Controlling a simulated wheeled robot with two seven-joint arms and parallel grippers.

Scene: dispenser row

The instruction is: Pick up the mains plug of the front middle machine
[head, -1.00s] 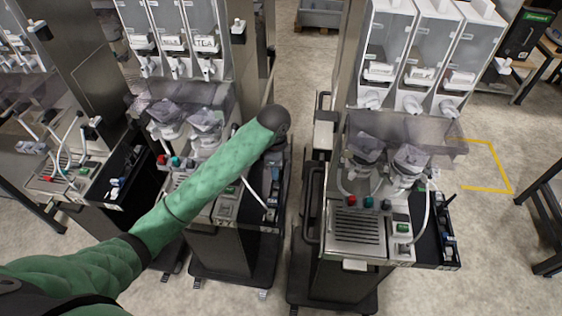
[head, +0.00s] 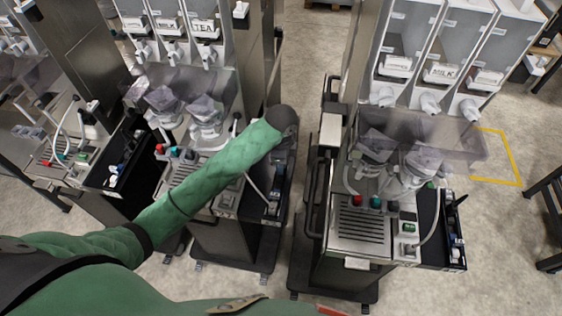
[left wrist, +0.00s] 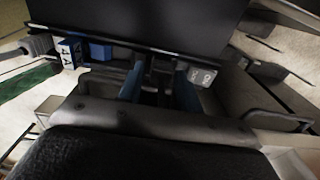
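The front middle machine (head: 205,105) has drink hoppers above and a dark side tray (head: 284,215) at its right. A pale cable (head: 256,187) runs down into this tray, among small dark and blue parts. I cannot single out the mains plug there. My left arm reaches over the machine, its dark wrist (head: 284,120) above the tray; its fingers are hidden in the head view. In the left wrist view my left gripper (left wrist: 160,85) has two blue-edged fingers apart, with a dark shape between or behind them. No grip on it shows. My right gripper is out of view.
A similar machine (head: 365,230) stands right across a narrow gap, another (head: 75,150) at left. Open floor (head: 500,220) lies at far right.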

